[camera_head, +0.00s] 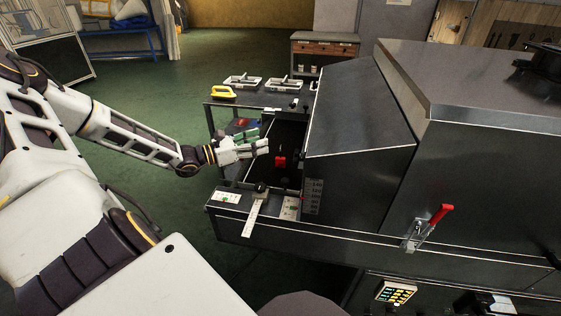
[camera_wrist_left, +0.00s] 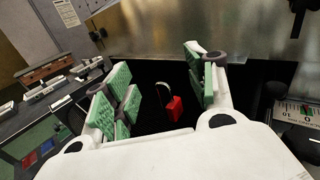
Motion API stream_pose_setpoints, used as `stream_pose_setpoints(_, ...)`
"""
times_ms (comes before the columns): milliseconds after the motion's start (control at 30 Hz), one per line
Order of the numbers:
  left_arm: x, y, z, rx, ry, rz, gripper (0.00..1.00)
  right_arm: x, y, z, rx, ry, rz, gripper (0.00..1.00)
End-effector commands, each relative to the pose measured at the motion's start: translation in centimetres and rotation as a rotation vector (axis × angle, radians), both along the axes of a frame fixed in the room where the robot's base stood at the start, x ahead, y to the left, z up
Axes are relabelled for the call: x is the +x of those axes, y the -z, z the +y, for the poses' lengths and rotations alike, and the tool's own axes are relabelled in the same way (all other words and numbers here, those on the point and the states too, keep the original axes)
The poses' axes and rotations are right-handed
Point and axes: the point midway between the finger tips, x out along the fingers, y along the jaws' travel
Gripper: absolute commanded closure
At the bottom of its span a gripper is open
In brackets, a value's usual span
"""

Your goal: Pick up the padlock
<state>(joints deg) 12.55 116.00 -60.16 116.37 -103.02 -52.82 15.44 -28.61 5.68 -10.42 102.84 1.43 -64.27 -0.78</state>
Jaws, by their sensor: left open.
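The red padlock (camera_head: 280,162) sits at the dark open end of the dryer, just beyond my left gripper (camera_head: 263,146) in the head view. In the left wrist view the padlock (camera_wrist_left: 175,110) shows its red body and a pale curved shackle, between the two green-padded fingers of my left gripper (camera_wrist_left: 160,75) as seen from the wrist. The fingers are spread and hold nothing. They look short of the padlock, but the exact gap cannot be told. My right gripper is not in view.
The dryer's metal housing (camera_head: 360,130) rises right of the opening. A ledge with a ruler-like strip (camera_head: 254,216) runs in front. A dark table with trays (camera_head: 285,84) and a yellow-handled tool (camera_head: 222,92) stands behind. A red-handled clamp (camera_head: 440,215) sticks out at right.

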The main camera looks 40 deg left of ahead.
Motion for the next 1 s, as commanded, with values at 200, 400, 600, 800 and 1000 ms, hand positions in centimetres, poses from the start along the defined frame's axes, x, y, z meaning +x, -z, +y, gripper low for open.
stream_pose_setpoints(200, 0.0, 1.9, 0.0, -0.001, 0.0, 0.002, 0.44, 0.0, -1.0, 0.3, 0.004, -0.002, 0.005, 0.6)
stream_pose_setpoints(400, 0.0, 3.8, 0.0, -0.001, 0.0, 0.0, 0.44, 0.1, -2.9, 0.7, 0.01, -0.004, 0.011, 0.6)
stream_pose_setpoints(600, 0.0, 5.9, 0.0, -0.002, 0.0, 0.001, 0.44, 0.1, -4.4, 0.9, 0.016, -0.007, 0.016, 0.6)
stream_pose_setpoints(800, 0.1, 8.0, -0.1, -0.001, 0.0, -0.001, 0.44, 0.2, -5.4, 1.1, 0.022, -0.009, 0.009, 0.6)
stream_pose_setpoints(1000, 1.1, 7.8, -0.5, 0.0, 0.0, 0.0, 0.44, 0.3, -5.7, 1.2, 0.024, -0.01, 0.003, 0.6)
